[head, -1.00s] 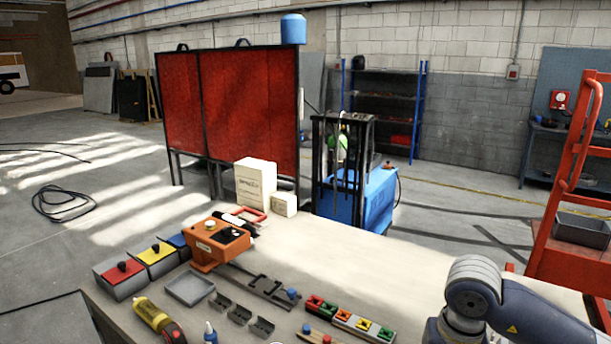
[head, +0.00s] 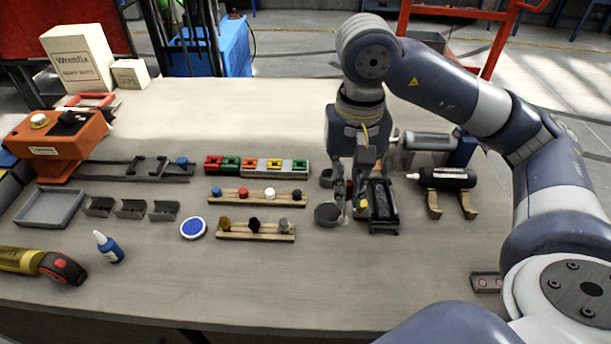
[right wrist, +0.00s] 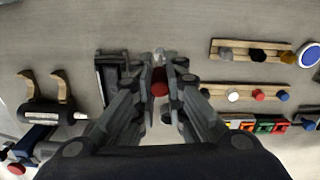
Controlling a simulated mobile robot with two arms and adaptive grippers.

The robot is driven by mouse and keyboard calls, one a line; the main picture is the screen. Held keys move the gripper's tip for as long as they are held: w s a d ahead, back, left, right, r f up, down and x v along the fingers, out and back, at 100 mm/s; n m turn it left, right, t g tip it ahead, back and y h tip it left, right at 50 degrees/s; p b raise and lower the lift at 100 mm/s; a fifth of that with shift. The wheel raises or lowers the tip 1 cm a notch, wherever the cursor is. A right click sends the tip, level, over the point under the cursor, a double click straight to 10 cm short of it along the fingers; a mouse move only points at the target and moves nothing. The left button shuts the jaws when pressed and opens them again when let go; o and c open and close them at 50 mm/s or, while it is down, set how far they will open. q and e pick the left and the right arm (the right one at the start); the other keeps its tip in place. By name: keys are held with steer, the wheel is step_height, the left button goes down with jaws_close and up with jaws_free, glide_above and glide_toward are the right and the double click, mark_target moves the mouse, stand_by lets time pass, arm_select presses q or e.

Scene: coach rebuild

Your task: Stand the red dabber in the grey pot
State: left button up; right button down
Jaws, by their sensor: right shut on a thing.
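My right gripper (head: 352,200) is low over the right half of the table, fingers down. It is shut on a red object (right wrist: 159,88), taken as the red dabber, which shows between the fingers in the right wrist view; a small pale piece shows beyond it. A dark grey pot (head: 327,214) stands just left of the fingertips in the head view. A smaller dark pot (head: 326,178) stands behind it, partly beside the gripper. Whether the red object touches a pot cannot be told. My left gripper is out of view.
A dark tray-like holder (head: 382,205) stands close right of the gripper, then a black bottle (head: 447,178) on wooden supports. To the left are a wooden rack with coloured knobs (head: 257,196), a second rack (head: 255,231) and a blue-topped round tin (head: 193,228).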

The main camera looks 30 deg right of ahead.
steer(key=w+d+f+p, duration=0.1)
steer(key=w+d+p, duration=0.1)
steer(key=w, duration=0.2)
steer(key=w+d+f+p, duration=0.2)
steer(key=w, duration=0.3)
steer(key=w+d+f+p, duration=0.2)
steer(key=w, duration=0.3)
steer(key=shift+w+d+f, duration=0.1)
steer(key=shift+f, duration=0.05)
steer(key=c, duration=1.7)
jaws_free()
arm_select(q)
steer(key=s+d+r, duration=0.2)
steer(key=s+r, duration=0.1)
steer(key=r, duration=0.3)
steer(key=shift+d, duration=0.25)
arm_select(e)
steer(key=shift+o, duration=0.2)
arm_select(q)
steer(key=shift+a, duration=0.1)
